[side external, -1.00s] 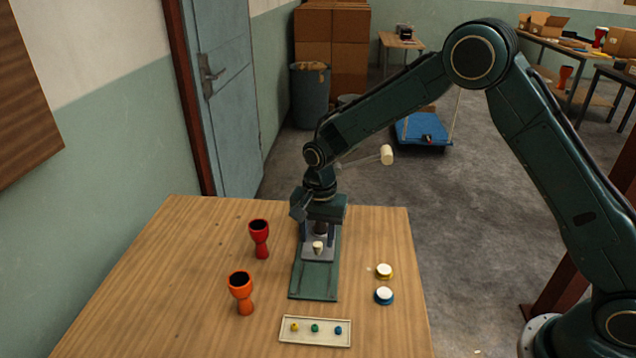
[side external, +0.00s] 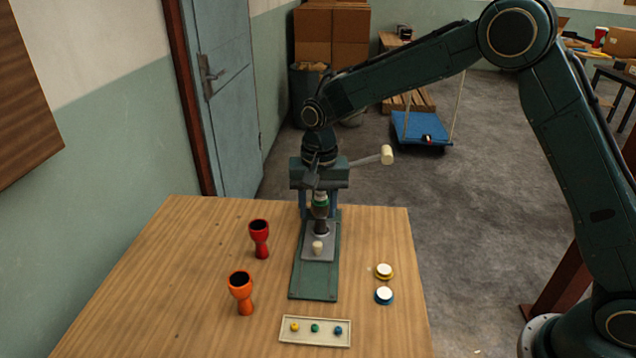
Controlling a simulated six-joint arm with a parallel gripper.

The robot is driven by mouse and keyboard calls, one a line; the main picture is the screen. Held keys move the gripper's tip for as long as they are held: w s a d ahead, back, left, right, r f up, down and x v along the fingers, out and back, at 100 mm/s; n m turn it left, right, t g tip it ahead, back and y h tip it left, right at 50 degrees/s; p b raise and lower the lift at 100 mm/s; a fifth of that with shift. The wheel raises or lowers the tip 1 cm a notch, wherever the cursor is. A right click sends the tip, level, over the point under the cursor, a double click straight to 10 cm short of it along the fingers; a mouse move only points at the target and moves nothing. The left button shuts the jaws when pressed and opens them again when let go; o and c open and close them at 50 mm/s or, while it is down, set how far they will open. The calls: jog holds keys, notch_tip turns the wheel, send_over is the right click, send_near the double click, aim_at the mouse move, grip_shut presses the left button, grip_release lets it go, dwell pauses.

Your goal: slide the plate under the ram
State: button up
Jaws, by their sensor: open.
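The grey sliding plate (side external: 329,250) lies on the green press base (side external: 316,282), with a cream knob (side external: 317,247) at its front. A dark upright piece with a green band (side external: 320,208) stands above and behind the knob. I cannot tell whether it is a drum on the plate or part of the press. My gripper (side external: 319,213) points down, open, with its fingers apart on either side of that piece and above the knob. It appears not to touch the knob. The ram is hidden by my gripper. A lever with a cream grip (side external: 387,154) sticks out to the right.
A red goblet drum (side external: 259,238) and an orange one (side external: 240,291) stand left of the press. A yellow-rimmed disc (side external: 383,271) and a blue-rimmed disc (side external: 384,295) lie to its right. A tray (side external: 304,340) with coloured pegs lies in front.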

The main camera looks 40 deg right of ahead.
jog(key=f+n, duration=0.2)
jog(key=f, duration=0.2)
jog(key=f+n, duration=0.3)
jog(key=f, duration=0.2)
jog(key=f+n, duration=0.2)
jog(key=f, duration=0.2)
jog(key=shift+w+a+f, duration=0.1)
jog(key=shift+a+f, duration=0.1)
jog(key=shift+f, duration=0.2)
jog(key=s+a, duration=0.3)
jog(key=shift+s+a+r, duration=0.1)
jog(key=shift+s+a, duration=0.1)
notch_tip(320, 180, up, 14)
jog(key=s+d+r+t, duration=0.1)
jog(key=s+d+r, duration=0.3)
jog(key=r, duration=0.2)
jog(key=s+d+r, duration=0.3)
jog(key=s+r, duration=0.2)
jog(key=r, duration=0.1)
jog(key=shift+s+d+r+t, duration=0.3)
jog(key=shift+d+r+t, duration=0.05)
jog(key=shift+r+t, duration=0.05)
dwell(0.6)
jog(key=shift+r, duration=0.1)
dwell(0.3)
jog(key=shift+r, duration=2.9)
